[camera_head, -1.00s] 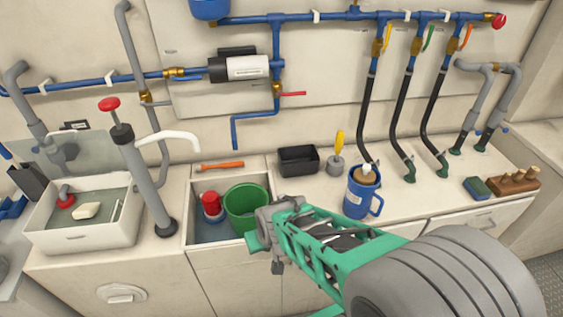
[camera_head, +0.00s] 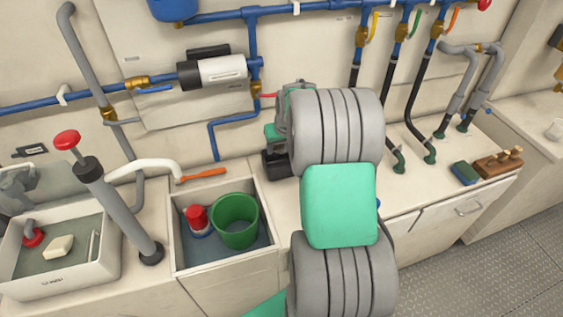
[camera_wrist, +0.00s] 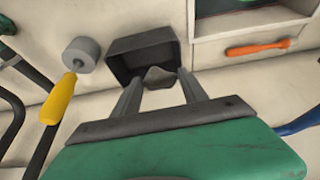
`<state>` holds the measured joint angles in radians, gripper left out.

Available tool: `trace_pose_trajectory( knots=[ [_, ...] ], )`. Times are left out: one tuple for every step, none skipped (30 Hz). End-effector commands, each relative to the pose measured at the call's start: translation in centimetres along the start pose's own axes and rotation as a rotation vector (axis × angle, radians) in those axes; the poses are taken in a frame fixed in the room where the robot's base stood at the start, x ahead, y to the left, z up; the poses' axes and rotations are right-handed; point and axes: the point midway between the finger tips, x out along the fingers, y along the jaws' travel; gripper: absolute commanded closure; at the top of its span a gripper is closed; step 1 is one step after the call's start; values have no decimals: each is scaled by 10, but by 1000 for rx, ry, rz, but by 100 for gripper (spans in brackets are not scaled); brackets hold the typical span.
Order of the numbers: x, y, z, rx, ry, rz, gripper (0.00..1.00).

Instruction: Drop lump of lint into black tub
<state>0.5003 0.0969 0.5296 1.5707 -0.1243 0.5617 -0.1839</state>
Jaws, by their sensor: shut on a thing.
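The black tub (camera_wrist: 118,50) stands on the counter against the wall. In the head view, most of the black tub (camera_head: 276,166) is hidden behind my arm. My gripper (camera_wrist: 160,78) is shut on a small grey lump of lint (camera_wrist: 160,78), which shows between its fingertips in the wrist view. The lump appears over the tub's opening there, but its height above the tub cannot be told.
A yellow-handled tool (camera_wrist: 60,98) stands beside the tub. An orange-handled tool (camera_head: 202,175) lies on the counter to the tub's left. A recessed basin (camera_head: 178,258) holds a green bucket (camera_head: 235,222). Blue pipes and black hoses run along the wall behind.

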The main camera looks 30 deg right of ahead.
Motion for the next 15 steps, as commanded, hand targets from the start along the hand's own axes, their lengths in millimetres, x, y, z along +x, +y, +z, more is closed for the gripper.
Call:
trace_pose_trajectory(
  knots=[
    [2, 17, -7, 12, -2, 5, 91],
    [2, 24, -10, 16, -2, 8, 91],
    [4, 32, -13, 20, -1, 10, 91],
    [4, 36, -15, 21, 0, 12, 91],
    [5, 39, -16, 23, 0, 12, 91],
    [7, 41, -16, 23, 0, 13, 91],
    [8, 42, -16, 23, 0, 13, 91],
    [10, 42, -16, 23, 0, 12, 91],
    [13, 41, -14, 22, 0, 12, 91],
    [16, 41, -13, 22, -1, 12, 91],
    [19, 41, -12, 22, -1, 12, 91],
    [24, 40, -9, 22, -1, 12, 91],
    [28, 40, -8, 22, -1, 12, 91],
    [32, 40, -6, 22, -1, 12, 91],
    [38, 40, -4, 22, -1, 12, 91]
  ],
)
